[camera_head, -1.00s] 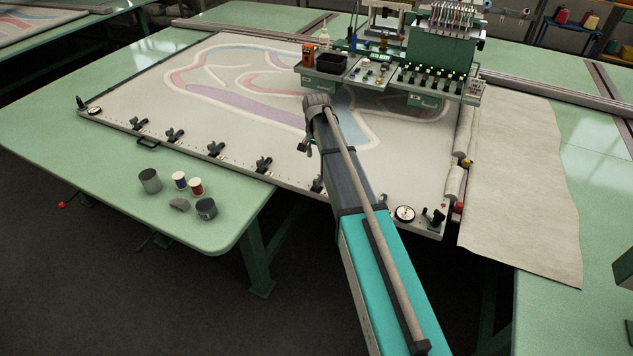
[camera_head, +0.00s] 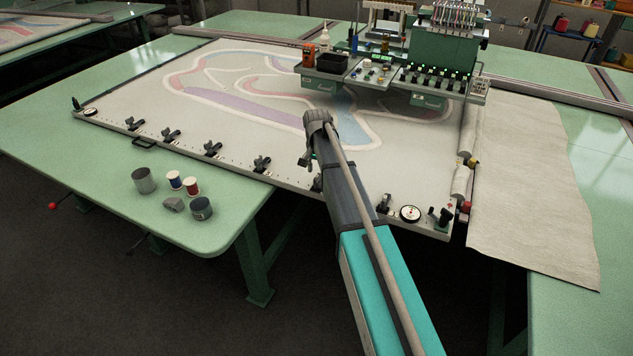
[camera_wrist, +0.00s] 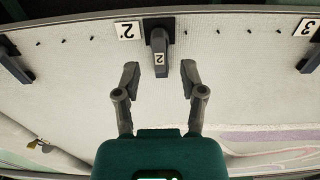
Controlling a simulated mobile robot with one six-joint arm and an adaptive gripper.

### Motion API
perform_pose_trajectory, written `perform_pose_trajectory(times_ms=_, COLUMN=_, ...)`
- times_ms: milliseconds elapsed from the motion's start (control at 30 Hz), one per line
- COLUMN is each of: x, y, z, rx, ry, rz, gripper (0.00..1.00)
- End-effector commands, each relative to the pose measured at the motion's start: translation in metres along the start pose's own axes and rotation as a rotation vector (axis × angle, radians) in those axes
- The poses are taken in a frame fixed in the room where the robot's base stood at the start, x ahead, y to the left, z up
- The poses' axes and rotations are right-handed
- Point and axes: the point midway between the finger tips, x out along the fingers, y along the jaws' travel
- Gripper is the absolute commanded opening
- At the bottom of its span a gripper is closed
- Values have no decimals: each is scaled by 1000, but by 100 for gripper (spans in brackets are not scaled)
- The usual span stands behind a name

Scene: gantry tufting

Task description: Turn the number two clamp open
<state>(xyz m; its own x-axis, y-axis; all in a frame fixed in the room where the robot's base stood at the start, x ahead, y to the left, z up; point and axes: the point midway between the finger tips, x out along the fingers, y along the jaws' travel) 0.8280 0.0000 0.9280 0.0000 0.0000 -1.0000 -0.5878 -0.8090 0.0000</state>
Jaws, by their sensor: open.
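The number two clamp (camera_wrist: 160,58) is a dark lever with a "2" label on it, on the frame edge at the top middle of the wrist view. A white "2" plate (camera_wrist: 128,30) lies just left of its base. The lever points down the picture, toward my gripper (camera_wrist: 160,78). My gripper is open and empty, with one finger on each side of the lever's line and clear gaps to it. The lever's end reaches about level with the fingertips. In the head view my arm hides most of my gripper, and I cannot tell which clamp is number two.
Neighbouring clamps stand left (camera_wrist: 14,58) and right (camera_wrist: 310,58), the right one by a "3" plate. A round dial (camera_head: 410,214) sits at the frame's near corner. Spools and cans (camera_head: 175,181) stand on the green table. A tufting machine (camera_head: 440,65) stands over the cloth's back.

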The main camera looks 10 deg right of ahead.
Motion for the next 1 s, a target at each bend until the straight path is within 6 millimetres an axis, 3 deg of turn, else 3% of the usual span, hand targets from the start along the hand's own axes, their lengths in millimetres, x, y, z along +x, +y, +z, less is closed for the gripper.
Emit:
perform_pose_trajectory(times_ms=100, x=14, y=0, z=0, rx=0, ry=0, rz=0, gripper=53)
perform_pose_trajectory(times_ms=400, x=29, y=0, z=0, rx=1, ry=0, rz=0, gripper=53)
perform_pose_trajectory(times_ms=900, x=32, y=1, z=-1, rx=1, ry=0, rz=0, gripper=53)
perform_pose_trajectory(times_ms=1000, x=32, y=1, z=-1, rx=1, ry=0, rz=0, gripper=34)
